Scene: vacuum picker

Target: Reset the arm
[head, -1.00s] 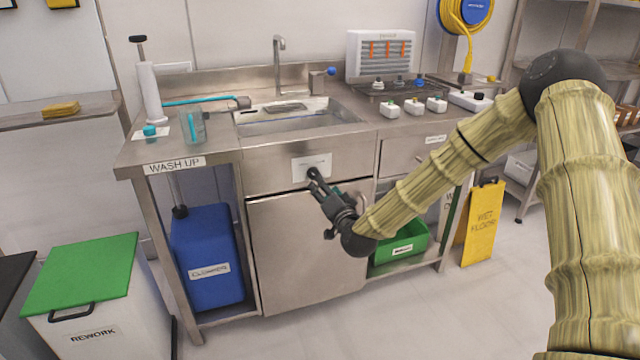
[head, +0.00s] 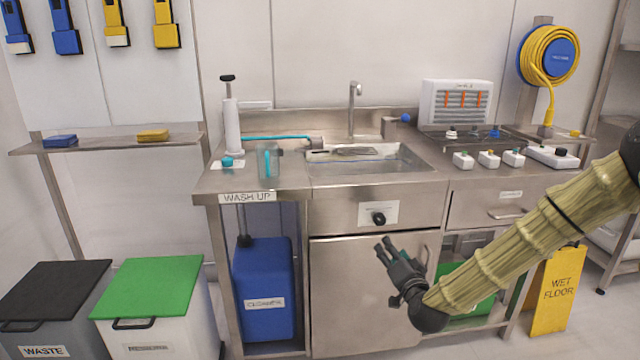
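My gripper (head: 386,248) is at the end of my arm, in front of the steel cabinet door (head: 360,290) below the sink. Its fingers point up and to the left, and a gap shows between them. I see nothing held in it. A black knob (head: 379,219) on the sink front is a little above the fingertips, apart from them in the picture. My arm comes in from the right edge, in a bamboo-like covering.
The steel sink bench (head: 260,186) spans the middle, with a pump bottle (head: 231,125) and clear cup (head: 268,160) on top. A green-lidded bin (head: 155,290) and black-lidded bin (head: 55,292) stand left. A yellow wet-floor sign (head: 556,290) stands right.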

